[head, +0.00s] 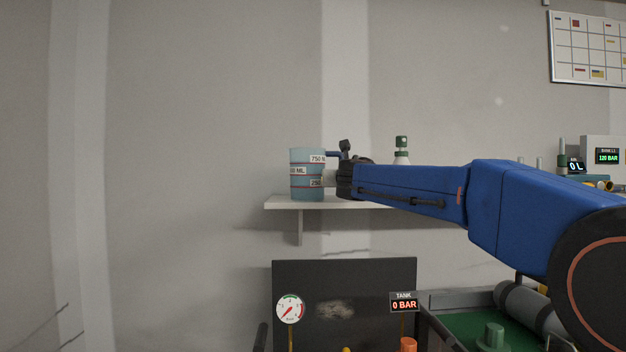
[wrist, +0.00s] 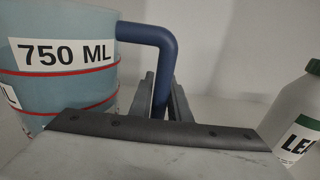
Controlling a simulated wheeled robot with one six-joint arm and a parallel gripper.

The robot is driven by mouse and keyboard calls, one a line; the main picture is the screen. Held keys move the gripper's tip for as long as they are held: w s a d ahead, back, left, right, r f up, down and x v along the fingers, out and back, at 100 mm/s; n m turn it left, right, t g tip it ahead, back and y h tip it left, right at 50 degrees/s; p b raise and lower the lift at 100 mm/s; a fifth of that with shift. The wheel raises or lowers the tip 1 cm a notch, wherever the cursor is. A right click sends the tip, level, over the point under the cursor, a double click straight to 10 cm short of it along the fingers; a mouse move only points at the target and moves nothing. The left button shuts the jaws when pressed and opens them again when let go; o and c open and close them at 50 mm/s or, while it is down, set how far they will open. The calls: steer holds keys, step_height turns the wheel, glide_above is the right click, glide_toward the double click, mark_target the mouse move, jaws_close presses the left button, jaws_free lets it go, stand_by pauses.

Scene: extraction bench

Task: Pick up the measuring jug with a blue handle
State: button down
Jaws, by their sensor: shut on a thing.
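The measuring jug (head: 307,160) is light blue with red lines and white volume labels. It is upright at the left end of the wall shelf; I cannot tell whether its base touches the shelf. In the wrist view the jug (wrist: 60,85) fills the left side, with a "750 ML" label. Its dark blue handle (wrist: 155,38) comes down between my fingers. My gripper (wrist: 168,100) is shut on the handle; the fingertips are partly hidden behind the gripper body. In the head view my gripper (head: 332,178) reaches the jug from the right.
The white shelf (head: 285,203) holds a white bottle with a green cap (head: 402,150), also at the right of the wrist view (wrist: 300,120). Below stand a dark panel (head: 345,280), a gauge (head: 290,309) and a tank display (head: 403,302). Bare wall lies left of the shelf.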

steer(key=shift+r, duration=0.25)
step_height(320, 180, up, 10)
steer(key=shift+f, duration=0.15)
stand_by(0.8)
stand_by(0.6)
